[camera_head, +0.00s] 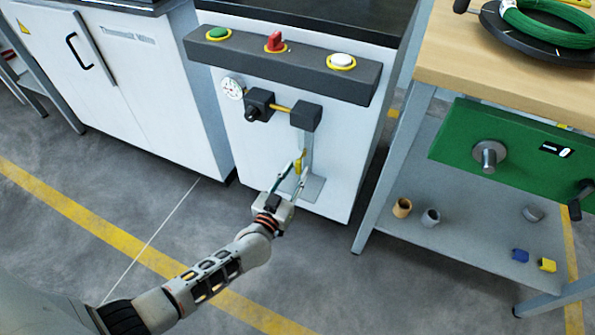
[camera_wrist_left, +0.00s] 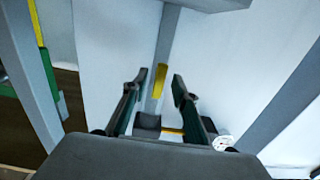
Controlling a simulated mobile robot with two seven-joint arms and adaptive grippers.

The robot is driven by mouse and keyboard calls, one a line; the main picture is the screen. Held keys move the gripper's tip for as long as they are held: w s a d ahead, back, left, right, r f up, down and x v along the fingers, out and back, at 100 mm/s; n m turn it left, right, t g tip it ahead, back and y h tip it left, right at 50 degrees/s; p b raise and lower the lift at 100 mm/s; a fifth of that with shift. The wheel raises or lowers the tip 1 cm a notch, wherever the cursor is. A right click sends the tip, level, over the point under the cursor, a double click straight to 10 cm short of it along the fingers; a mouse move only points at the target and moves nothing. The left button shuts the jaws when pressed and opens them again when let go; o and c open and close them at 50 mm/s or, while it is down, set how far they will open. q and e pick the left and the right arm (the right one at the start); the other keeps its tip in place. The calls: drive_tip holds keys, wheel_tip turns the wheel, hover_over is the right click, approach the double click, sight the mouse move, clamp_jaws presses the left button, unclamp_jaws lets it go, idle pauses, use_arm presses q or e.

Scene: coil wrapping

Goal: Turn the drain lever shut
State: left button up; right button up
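The drain lever is a short yellow handle (camera_head: 298,164) low on the front of the white cabinet, in front of a grey vertical strip (camera_head: 307,150). It also shows in the left wrist view (camera_wrist_left: 159,82), lying roughly along the strip. My left gripper (camera_head: 292,165) reaches up to it from below. In the left wrist view, my left gripper's two dark fingers (camera_wrist_left: 155,86) stand apart with the lever between them, and gaps show on both sides. I cannot tell how deep the lever sits between them. My right gripper is in neither view.
Above the lever are a dark block (camera_head: 306,116), a yellow rod, a black knob (camera_head: 259,104) and a gauge (camera_head: 233,88). A button bar (camera_head: 283,65) juts out higher up. A workbench (camera_head: 515,50) with a green panel stands at the right.

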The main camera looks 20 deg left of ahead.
use_arm(q)
drive_tip(key=shift+w, duration=0.35)
clamp_jaws()
